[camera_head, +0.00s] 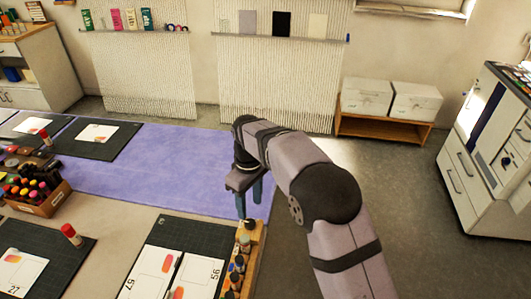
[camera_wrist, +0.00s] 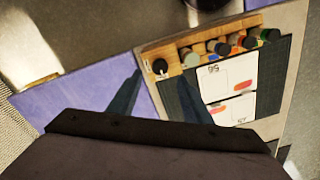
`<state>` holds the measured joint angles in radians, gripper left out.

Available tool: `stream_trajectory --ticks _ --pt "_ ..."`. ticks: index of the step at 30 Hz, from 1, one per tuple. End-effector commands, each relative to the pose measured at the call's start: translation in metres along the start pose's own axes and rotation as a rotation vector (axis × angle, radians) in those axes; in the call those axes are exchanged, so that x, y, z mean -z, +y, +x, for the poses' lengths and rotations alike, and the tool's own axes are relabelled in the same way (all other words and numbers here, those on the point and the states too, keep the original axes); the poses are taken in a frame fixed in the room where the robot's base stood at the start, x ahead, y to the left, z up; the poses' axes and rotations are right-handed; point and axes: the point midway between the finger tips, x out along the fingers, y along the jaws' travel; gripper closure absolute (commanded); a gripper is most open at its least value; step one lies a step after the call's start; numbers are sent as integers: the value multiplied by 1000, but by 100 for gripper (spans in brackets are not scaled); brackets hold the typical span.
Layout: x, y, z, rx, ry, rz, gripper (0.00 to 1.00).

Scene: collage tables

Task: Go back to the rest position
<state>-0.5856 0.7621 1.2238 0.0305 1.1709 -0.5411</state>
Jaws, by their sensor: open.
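My gripper (camera_head: 250,196) hangs pointing down in the head view, above the right end of the purple cloth and near the far end of a wooden rack (camera_head: 250,262). Its two bluish fingers are apart with nothing between them. I cannot tell the exact height above the table. My arm reaches in from the lower right.
The wooden rack (camera_wrist: 215,32) holds several small bottles. A dark mat (camera_head: 190,235) with numbered white cards lies beside it. A box of bottles (camera_head: 38,198) and a glue stick (camera_head: 72,235) stand at left. Open floor (camera_head: 400,200) lies to the right, before a white cabinet (camera_head: 490,150).

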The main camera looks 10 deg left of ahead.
Motion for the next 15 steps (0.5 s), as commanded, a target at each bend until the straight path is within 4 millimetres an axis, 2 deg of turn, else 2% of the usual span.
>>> stream_trajectory --ticks 5,8,11,15 --pt "-12 6 -4 -2 2 39 55" --pt "-32 14 -8 -4 2 104 55" --pt "-65 24 -14 -7 3 202 55" --pt "-125 31 -22 -13 8 381 55"
